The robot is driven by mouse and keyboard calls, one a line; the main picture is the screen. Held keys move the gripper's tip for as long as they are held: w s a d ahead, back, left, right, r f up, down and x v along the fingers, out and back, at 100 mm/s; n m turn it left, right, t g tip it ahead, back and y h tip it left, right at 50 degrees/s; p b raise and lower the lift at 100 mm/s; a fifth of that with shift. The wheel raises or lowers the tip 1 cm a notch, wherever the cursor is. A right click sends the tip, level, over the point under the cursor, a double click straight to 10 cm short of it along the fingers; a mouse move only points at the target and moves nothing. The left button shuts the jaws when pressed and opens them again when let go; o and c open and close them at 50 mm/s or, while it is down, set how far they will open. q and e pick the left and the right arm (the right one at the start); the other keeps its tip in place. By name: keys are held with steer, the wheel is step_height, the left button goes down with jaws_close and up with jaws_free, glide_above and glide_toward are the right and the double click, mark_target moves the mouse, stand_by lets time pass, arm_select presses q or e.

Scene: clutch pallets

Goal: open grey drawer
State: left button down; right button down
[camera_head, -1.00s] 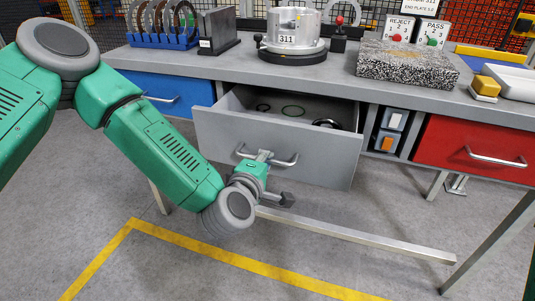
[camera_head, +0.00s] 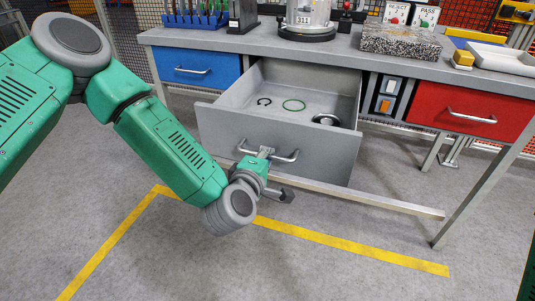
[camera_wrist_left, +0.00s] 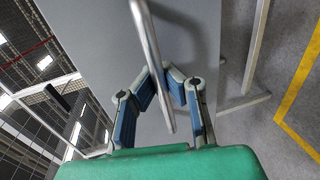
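The grey drawer (camera_head: 225,133) is pulled well out of the workbench, and its inside shows. Its silver bar handle (camera_head: 284,158) is on the front face; it also shows in the left wrist view (camera_wrist_left: 151,45). Whether the pads press on the bar is hard to see. My right gripper is in neither view.
Rings and a round metal part (camera_head: 326,119) lie in the drawer. A blue drawer (camera_head: 198,68) and a red drawer (camera_head: 468,111) are shut on either side. The bench top (camera_head: 345,60) holds fixtures and a granite block (camera_head: 401,41). The floor in front is clear.

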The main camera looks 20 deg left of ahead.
arm_select(q)
steer(key=shift+s+f, duration=0.25)
steer(key=c, duration=1.6)
jaws_free()
steer(key=shift+w, duration=0.1)
steer(key=shift+r, duration=0.1)
steer(key=shift+s, duration=0.2)
steer(key=v, duration=1.1)
steer(key=shift+s, duration=0.2)
